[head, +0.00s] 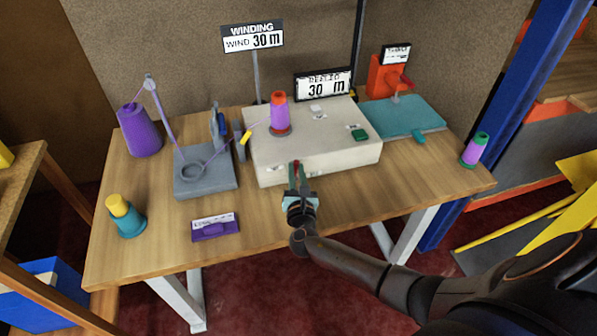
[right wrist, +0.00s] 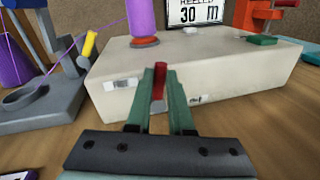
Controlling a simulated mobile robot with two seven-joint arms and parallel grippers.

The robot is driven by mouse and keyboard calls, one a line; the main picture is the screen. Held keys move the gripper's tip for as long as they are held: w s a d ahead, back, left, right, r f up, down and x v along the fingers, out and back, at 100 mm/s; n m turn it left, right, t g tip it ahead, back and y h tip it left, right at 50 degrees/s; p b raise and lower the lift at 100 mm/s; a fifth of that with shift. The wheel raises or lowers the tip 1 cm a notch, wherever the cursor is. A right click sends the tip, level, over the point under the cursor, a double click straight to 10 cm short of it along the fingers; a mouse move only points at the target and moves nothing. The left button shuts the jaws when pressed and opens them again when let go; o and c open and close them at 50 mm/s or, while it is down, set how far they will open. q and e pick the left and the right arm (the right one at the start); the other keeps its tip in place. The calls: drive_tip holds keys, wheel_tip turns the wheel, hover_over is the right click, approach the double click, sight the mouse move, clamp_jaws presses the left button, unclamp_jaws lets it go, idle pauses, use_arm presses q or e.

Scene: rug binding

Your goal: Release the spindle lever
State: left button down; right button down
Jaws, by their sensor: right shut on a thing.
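The winding machine is a cream box (head: 335,150) on the wooden table, and it also fills the middle of the right wrist view (right wrist: 215,80). A spindle with a purple and orange spool (head: 279,112) stands on its top left. A red lever (right wrist: 159,82) sticks out at the machine's front face. My right gripper (head: 297,178) is at that front face with its green fingers on either side of the red lever, shut on it. The lever's far end is partly hidden by the fingers. My left gripper is in neither view.
A grey thread stand (head: 205,182) and purple cone (head: 139,130) are at left. A yellow-topped teal pot (head: 126,216) and purple label block (head: 214,230) sit in front. A teal board (head: 400,118) and orange device (head: 385,75) are at right.

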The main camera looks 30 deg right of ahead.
drive_tip(key=shift+a, duration=0.1)
idle(0.4)
drive_tip(key=c, duration=0.8)
unclamp_jaws()
drive_tip(key=v, duration=1.2)
drive_tip(key=shift+s+a, duration=0.1)
drive_tip(key=shift+s, duration=0.1)
